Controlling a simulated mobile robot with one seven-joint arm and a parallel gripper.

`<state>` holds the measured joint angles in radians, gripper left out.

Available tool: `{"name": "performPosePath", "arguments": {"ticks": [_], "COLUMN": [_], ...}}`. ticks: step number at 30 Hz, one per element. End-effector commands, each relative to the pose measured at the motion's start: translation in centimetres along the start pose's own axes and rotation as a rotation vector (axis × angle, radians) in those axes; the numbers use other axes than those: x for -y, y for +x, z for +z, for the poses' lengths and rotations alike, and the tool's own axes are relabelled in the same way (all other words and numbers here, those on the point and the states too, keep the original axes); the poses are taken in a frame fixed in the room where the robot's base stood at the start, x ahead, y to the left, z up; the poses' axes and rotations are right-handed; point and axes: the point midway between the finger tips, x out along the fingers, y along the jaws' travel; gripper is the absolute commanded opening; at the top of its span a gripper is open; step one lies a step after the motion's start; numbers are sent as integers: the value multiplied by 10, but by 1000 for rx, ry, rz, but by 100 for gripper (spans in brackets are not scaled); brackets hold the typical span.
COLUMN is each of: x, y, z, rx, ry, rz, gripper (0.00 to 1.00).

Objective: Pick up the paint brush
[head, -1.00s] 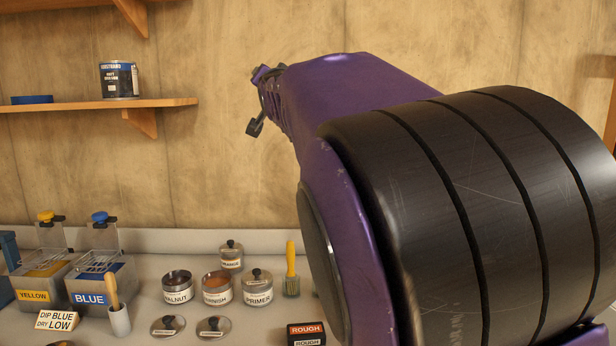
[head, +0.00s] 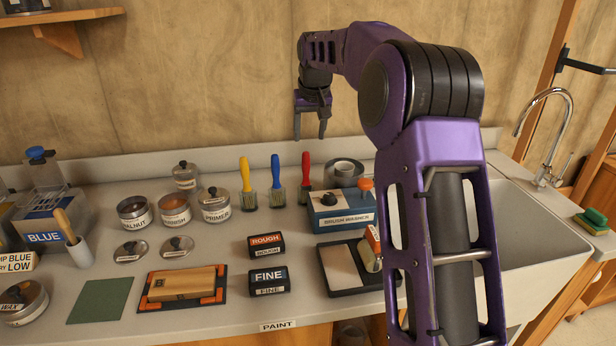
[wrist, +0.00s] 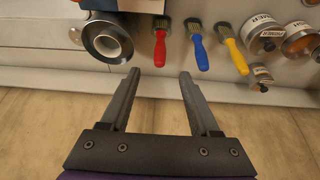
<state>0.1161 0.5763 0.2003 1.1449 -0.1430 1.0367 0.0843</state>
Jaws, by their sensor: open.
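Three paint brushes stand in a row by the back wall, handles up and bristles down: yellow (head: 245,172), blue (head: 276,170) and red (head: 306,170). All three also show in the wrist view, with red (wrist: 160,48), blue (wrist: 198,52) and yellow (wrist: 236,55). Another wooden-handled tool (head: 65,224) stands in a white cup at the left; its lower end is hidden. My gripper (head: 310,132) hangs above the back of the counter, above the red brush. In the wrist view my gripper (wrist: 159,75) is open and empty, its fingers apart from the brushes.
Walnut (head: 135,211), varnish and primer (head: 214,205) containers stand left of the brushes. A paint tray (head: 343,268) and sink (head: 530,215) lie right. The back wall is close.

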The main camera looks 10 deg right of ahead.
Motion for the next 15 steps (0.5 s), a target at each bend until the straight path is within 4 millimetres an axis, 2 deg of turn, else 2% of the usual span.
{"name": "performPosePath", "arguments": {"ticks": [15], "x": [0], "y": [101], "z": [2], "rx": [5], "ry": [0], "rz": [-1], "gripper": [62]}}
